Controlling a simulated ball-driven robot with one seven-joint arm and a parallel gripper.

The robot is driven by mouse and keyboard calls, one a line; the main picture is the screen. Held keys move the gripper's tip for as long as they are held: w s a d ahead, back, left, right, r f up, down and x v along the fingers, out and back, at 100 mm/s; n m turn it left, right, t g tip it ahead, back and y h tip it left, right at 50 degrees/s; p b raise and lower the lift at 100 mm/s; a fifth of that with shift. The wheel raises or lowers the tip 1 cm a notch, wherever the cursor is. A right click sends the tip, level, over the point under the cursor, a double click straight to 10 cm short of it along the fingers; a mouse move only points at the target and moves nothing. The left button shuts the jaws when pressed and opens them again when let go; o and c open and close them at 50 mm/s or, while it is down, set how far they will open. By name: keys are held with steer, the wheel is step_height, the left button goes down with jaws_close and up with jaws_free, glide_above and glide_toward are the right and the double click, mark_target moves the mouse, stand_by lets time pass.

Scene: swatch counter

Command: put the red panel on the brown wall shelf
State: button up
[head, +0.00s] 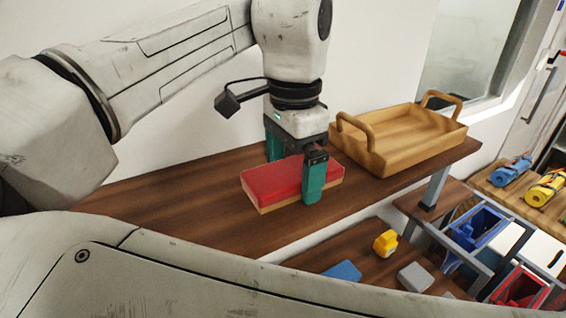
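The red panel (275,182), a flat block with a red top and a light wood-coloured lower layer, is at the brown wall shelf (190,217) in the head view. It looks level and appears to lie on the shelf, though a small gap underneath cannot be ruled out. My gripper (294,178) points down over the panel's right half. One teal finger stands in front of the panel's near side, the other behind it, its tip hidden by the panel. Whether the fingers press on the panel or stand slightly apart cannot be told.
A wooden tray (400,150) with two handles stands on the shelf right of the panel. Below are a yellow object (385,243), a grey block (415,277), a blue piece (343,271) and blue and red bins (478,228). The shelf left of the panel is clear.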

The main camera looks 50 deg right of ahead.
mark_target(292, 170)
steer(key=shift+r, duration=0.15)
step_height(292, 170, up, 12)
steer(key=b, duration=0.1)
stand_by(0.5)
